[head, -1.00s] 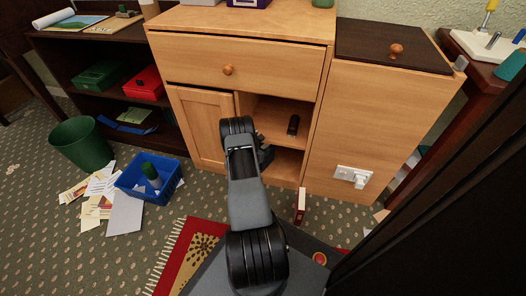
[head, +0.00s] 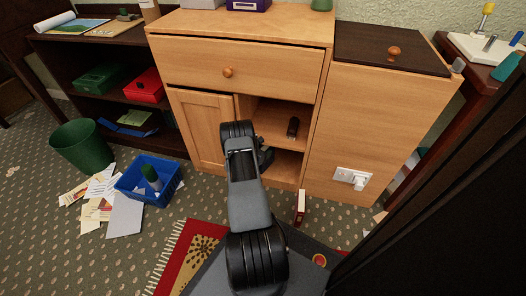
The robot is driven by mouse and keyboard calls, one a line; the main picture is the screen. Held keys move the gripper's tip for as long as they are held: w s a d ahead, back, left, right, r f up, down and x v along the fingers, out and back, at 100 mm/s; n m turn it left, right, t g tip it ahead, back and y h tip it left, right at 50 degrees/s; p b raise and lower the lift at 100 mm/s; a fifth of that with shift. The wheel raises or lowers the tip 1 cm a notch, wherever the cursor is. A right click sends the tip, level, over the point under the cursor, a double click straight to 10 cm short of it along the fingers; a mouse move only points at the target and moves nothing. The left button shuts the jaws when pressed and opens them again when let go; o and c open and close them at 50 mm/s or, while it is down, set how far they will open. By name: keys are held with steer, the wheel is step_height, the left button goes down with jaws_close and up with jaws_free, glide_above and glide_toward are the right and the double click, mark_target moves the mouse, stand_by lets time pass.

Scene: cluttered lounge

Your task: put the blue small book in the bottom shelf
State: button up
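My arm reaches forward to the open compartments of the light wooden cabinet (head: 240,50). My gripper (head: 266,157) is mostly hidden behind my own arm, in front of the open compartments, so its fingers and anything between them cannot be made out. The bottom shelf (head: 287,164) of the cabinet shows only in part, and its visible part looks empty. No blue small book can be clearly identified. A flat blue item (head: 138,132) lies low in the dark shelf unit at left, but I cannot tell whether it is a book.
A dark small object (head: 293,127) stands on the cabinet's upper shelf. A red-and-white book (head: 300,207) stands on the floor in front. A blue bin (head: 148,180), a green bin (head: 80,145), scattered papers (head: 97,196) and a red rug (head: 180,258) occupy the floor.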

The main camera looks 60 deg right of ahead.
steer(key=shift+s+a+f, duration=0.15)
steer(key=shift+a+f, duration=0.15)
steer(key=shift+f, duration=0.3)
steer(key=r+p+v, duration=0.1)
steer(key=p+v, duration=0.4)
steer(key=v, duration=0.7)
steer(key=shift+d+r, duration=0.2)
steer(key=shift+r, duration=0.2)
